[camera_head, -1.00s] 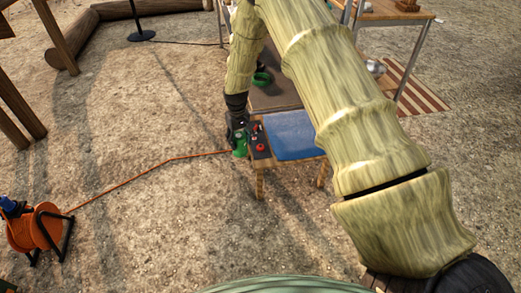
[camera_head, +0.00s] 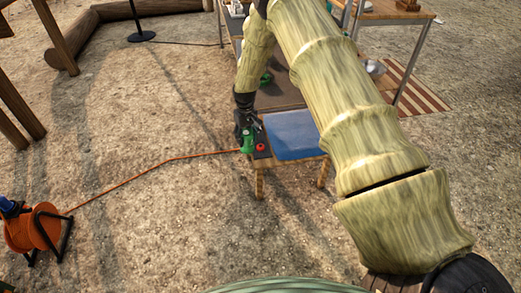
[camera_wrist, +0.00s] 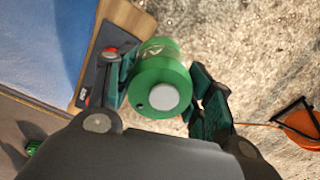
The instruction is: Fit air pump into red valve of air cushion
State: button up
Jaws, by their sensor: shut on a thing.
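My gripper (camera_wrist: 163,90) is shut on the green air pump (camera_wrist: 158,62), a short cylinder with a pale round end, in the wrist view. In the head view my gripper (camera_head: 244,122) holds the pump (camera_head: 247,141) at the left edge of a low wooden table. The blue air cushion (camera_head: 294,136) lies flat on that table. A round red part (camera_head: 260,147), likely the valve, sits on a dark strip just right of the pump. A bit of red (camera_wrist: 88,101) shows beside the left finger in the wrist view. Contact between pump and valve cannot be told.
An orange cable (camera_head: 160,166) runs along the ground from the orange reel (camera_head: 35,230) to the pump's side of the low table (camera_head: 290,160). A taller dark surface with items stands behind. Open gravel lies left and in front.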

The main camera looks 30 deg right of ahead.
jog(key=shift+w+d+f+b, duration=0.85)
jog(key=shift+w+d+f, duration=0.15)
jog(key=shift+d, duration=0.55)
jog(key=shift+w+d+f+b, duration=0.9)
jog(key=shift+d+f, duration=0.2)
jog(key=shift+d, duration=0.5)
jog(key=shift+w+d+f+b, duration=0.85)
jog(key=shift+w+d+f, duration=0.15)
jog(key=shift+d, duration=0.55)
jog(key=shift+w+d, duration=0.1)
jog(key=shift+d, duration=0.1)
jog(key=shift+f+b, duration=0.45)
jog(key=shift+f, duration=1.15)
jog(key=o, duration=1.3)
notch_tip(320, 180, up, 12)
